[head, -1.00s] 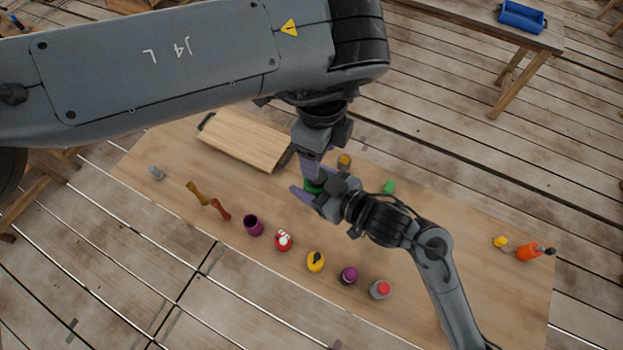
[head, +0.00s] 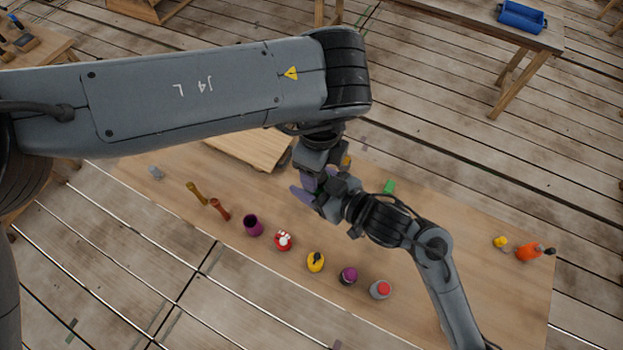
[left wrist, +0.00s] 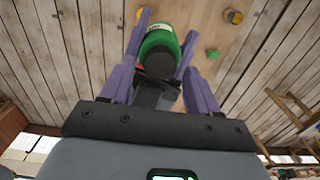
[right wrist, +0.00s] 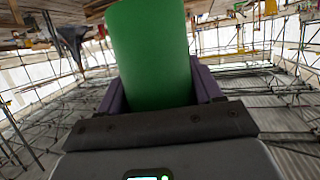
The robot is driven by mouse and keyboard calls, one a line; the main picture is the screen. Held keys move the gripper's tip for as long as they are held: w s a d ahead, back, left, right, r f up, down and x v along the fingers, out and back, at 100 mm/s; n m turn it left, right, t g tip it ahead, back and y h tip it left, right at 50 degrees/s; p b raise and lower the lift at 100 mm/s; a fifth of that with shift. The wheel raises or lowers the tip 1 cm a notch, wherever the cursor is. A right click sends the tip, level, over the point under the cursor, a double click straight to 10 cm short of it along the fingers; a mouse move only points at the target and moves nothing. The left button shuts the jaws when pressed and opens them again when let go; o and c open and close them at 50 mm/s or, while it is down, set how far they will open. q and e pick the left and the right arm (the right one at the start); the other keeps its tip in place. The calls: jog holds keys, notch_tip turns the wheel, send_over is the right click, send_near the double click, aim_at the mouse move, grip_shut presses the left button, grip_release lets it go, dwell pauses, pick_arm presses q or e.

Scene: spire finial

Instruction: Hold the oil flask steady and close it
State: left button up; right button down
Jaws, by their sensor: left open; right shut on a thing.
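The green oil flask (right wrist: 150,55) fills the middle of the right wrist view, between the fingers of my right gripper (right wrist: 160,92), which is shut on it. In the left wrist view the flask (left wrist: 158,37) points its dark round top (left wrist: 159,63) toward my left gripper (left wrist: 160,82). I cannot tell whether that dark top is a cap or an open mouth. My left gripper is open, its purple fingers on either side of the dark top. In the head view both grippers meet over the table and mostly hide the flask.
A small green block (head: 389,187) lies right of the grippers on the wooden table (head: 450,275). A wooden board (head: 245,148) lies behind, and an orange bottle (head: 529,252) at right.

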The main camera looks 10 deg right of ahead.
pick_arm(q)
jog(key=shift+f, duration=1.1)
jog(key=c, duration=1.1)
jog(key=m, duration=0.6)
jog(key=shift+m, duration=0.4)
jog(key=o, duration=1.2)
jog(key=shift+r, duration=0.1)
